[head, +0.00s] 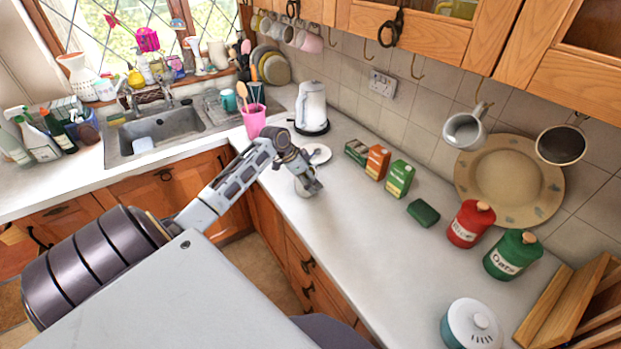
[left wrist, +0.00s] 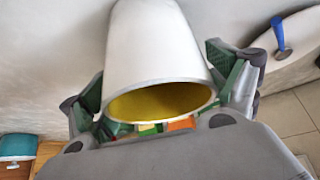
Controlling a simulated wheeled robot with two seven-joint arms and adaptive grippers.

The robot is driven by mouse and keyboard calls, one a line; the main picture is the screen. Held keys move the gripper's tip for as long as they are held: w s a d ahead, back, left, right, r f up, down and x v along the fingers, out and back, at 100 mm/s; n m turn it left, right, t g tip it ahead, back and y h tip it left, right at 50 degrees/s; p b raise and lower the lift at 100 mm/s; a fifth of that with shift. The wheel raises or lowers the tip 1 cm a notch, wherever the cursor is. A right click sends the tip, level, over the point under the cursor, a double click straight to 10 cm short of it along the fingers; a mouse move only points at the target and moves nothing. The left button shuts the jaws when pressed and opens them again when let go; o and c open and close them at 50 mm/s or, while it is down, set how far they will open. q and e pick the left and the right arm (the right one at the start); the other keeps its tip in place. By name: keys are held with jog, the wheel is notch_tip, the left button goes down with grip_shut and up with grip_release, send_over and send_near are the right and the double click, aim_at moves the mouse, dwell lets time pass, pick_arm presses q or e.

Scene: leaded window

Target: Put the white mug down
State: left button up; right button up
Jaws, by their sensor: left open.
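The white mug (left wrist: 158,45) with a yellow inside lies between the two fingers of my left gripper (left wrist: 160,85) in the left wrist view. The fingers are open, one on each side of it. In the head view my left gripper (head: 312,188) is low over the worktop, and the mug (head: 301,188) shows as a pale shape partly hidden by it. The mug seems to be at the worktop surface, but its contact is not clear. My right gripper is not in view.
A white disc (head: 317,154) lies just behind the gripper. A kettle (head: 311,107), a pink utensil pot (head: 253,120) and small boxes (head: 377,161) stand farther back. Red (head: 469,224) and green (head: 511,254) canisters stand right. The worktop (head: 350,235) in front is clear.

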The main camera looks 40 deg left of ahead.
pick_arm(q)
jog(key=shift+r, duration=0.1)
jog(key=b+v, duration=0.1)
jog(key=v, duration=1.1)
